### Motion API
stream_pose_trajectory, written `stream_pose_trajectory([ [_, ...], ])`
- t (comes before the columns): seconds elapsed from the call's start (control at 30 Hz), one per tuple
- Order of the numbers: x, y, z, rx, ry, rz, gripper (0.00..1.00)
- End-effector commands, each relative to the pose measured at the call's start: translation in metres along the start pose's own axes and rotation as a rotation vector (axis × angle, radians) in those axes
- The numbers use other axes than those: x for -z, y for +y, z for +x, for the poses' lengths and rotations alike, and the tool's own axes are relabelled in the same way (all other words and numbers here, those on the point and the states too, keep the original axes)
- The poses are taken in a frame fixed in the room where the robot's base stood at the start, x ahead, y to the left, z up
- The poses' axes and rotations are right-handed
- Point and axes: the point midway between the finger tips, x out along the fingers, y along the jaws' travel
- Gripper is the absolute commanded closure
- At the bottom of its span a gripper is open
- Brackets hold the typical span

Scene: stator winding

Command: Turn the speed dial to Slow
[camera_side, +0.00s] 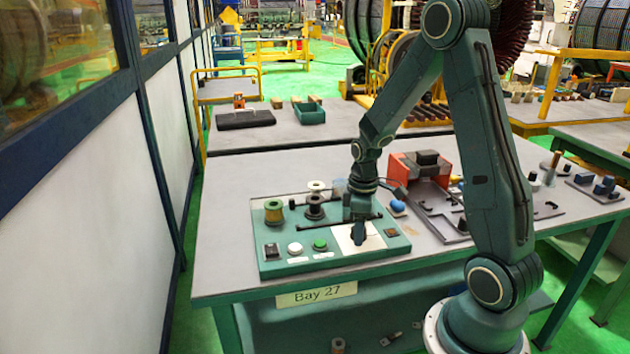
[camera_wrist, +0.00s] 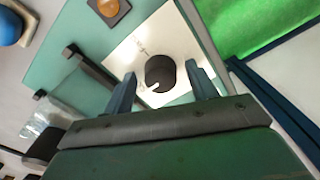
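The fingers are apart, with a gap on each side of the dial. In the side view my gripper (camera_side: 358,236) points down over the white plate (camera_side: 345,243) on the green control panel (camera_side: 262,236), and it hides the dial. I cannot tell the fingers' exact height over the plate.
On the panel stand several spools, such as a gold one (camera_side: 273,210), a white button (camera_side: 295,248) and a green button (camera_side: 320,244). A grey table (camera_side: 225,255) carries the panel.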

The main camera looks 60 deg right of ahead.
Motion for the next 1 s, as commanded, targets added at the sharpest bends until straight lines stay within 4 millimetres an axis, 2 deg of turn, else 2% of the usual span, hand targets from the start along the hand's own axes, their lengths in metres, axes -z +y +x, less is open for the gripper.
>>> stream_pose_trajectory([
  [0.27,0.0,0.0,-0.002,0.0,-0.001,0.002,0.43],
  [0.47,0.0,0.0,-0.012,-0.001,0.0,0.002,0.43],
  [0.67,0.0,0.0,-0.035,-0.003,0.002,0.002,0.43],
  [1.0,0.0,0.001,-0.091,-0.004,0.003,0.001,0.43],
])
